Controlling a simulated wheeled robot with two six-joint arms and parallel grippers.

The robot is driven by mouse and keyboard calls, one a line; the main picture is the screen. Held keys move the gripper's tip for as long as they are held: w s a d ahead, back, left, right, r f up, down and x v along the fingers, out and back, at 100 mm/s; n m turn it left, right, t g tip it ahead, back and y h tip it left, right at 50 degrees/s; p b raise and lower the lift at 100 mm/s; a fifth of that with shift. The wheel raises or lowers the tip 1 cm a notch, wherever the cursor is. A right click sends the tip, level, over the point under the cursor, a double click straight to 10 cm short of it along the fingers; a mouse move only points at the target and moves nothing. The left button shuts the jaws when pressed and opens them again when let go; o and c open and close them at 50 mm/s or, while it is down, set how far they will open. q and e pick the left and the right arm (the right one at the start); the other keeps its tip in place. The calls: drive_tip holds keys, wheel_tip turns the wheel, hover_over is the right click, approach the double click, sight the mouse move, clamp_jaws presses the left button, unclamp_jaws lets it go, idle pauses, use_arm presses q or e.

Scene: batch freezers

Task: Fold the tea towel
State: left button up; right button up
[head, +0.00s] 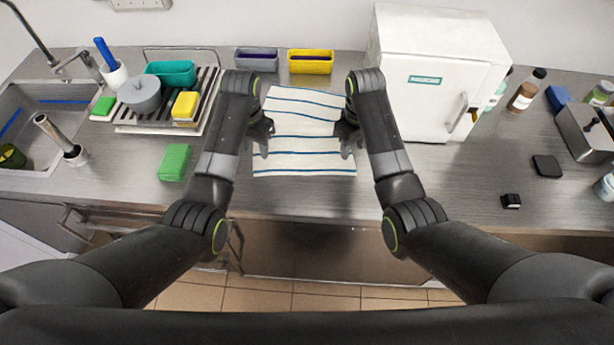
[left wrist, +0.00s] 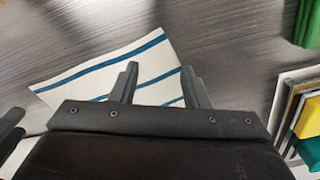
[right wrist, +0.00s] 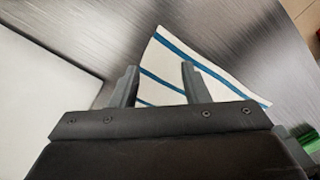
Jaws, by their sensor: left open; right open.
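The tea towel (head: 304,143), white with blue stripes, lies flat and spread on the steel counter in the middle of the head view. My left gripper (head: 266,150) is open over its left edge, and my right gripper (head: 346,151) is open over its right edge. In the left wrist view the towel (left wrist: 115,68) shows behind and between the open fingers (left wrist: 158,80). In the right wrist view the towel (right wrist: 185,65) shows likewise around the open fingers (right wrist: 160,78). Neither gripper holds cloth. Whether the fingertips touch the towel I cannot tell.
A white freezer (head: 435,75) stands close right of the towel. A yellow bin (head: 310,66) and a grey bin (head: 256,62) stand behind it. A green sponge (head: 174,162) and a dish rack (head: 135,128) are at left. The counter in front of the towel is clear.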

sight(259, 169)
use_arm(q)
wheel_tip(259, 169, down, 6)
drive_tip(key=shift+d+r, duration=0.1)
use_arm(e)
wheel_tip(259, 169, down, 6)
drive_tip(key=shift+d+r, duration=0.1)
use_arm(q)
drive_tip(key=shift+f, duration=0.4)
use_arm(e)
drive_tip(key=shift+f, duration=0.35)
use_arm(q)
drive_tip(key=shift+f, duration=0.1)
use_arm(e)
drive_tip(key=shift+f, duration=0.1)
use_arm(q)
drive_tip(key=shift+c, duration=0.2)
use_arm(e)
drive_tip(key=shift+c, duration=0.2)
use_arm(q)
clamp_jaws()
use_arm(e)
clamp_jaws()
